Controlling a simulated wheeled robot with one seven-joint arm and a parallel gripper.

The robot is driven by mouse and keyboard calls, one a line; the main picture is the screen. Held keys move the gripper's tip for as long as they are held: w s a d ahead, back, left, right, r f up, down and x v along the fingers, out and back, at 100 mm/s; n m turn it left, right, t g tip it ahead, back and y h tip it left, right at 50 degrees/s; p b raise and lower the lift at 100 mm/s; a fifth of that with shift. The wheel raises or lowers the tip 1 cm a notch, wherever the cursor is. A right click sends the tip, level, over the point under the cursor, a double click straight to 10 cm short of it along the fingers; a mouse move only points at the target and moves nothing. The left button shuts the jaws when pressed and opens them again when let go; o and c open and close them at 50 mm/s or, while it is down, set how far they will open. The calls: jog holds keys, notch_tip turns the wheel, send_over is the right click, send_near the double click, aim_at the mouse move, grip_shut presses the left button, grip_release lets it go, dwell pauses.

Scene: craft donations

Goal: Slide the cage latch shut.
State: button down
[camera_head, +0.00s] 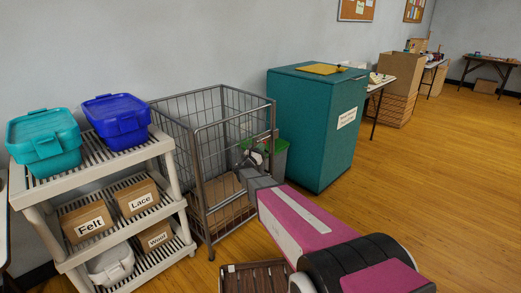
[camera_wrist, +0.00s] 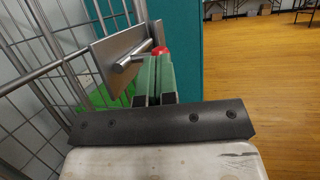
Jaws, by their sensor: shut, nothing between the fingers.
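The wire cage (camera_head: 202,185) stands against the wall between a shelf and a teal cabinet. In the wrist view its grey latch plate (camera_wrist: 107,60) is on the cage's bars, with a metal latch rod (camera_wrist: 130,57) sticking out from it. My gripper (camera_head: 254,160) is at the cage's front right side. In the wrist view its green fingers (camera_wrist: 157,62) are shut with nothing between them, just right of the latch rod. A small red piece (camera_wrist: 160,50) shows at their tips. Whether the fingers touch the rod is unclear. The latch is too small to read in the head view.
The teal cabinet (camera_head: 310,130) stands close right of the cage. A green bin (camera_head: 279,165) is between them. The shelf (camera_head: 105,168) with tubs and labelled boxes stands left. A brown slatted crate (camera_head: 255,277) is on the floor in front. Wooden floor is open to the right.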

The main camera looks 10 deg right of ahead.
jog(key=shift+w+d, duration=0.7)
jog(key=shift+d, duration=0.25)
jog(key=shift+w+d, duration=0.65)
jog(key=shift+d, duration=0.25)
jog(key=v, duration=1.4)
jog(key=shift+s+f, duration=0.1)
jog(key=shift+s, duration=0.05)
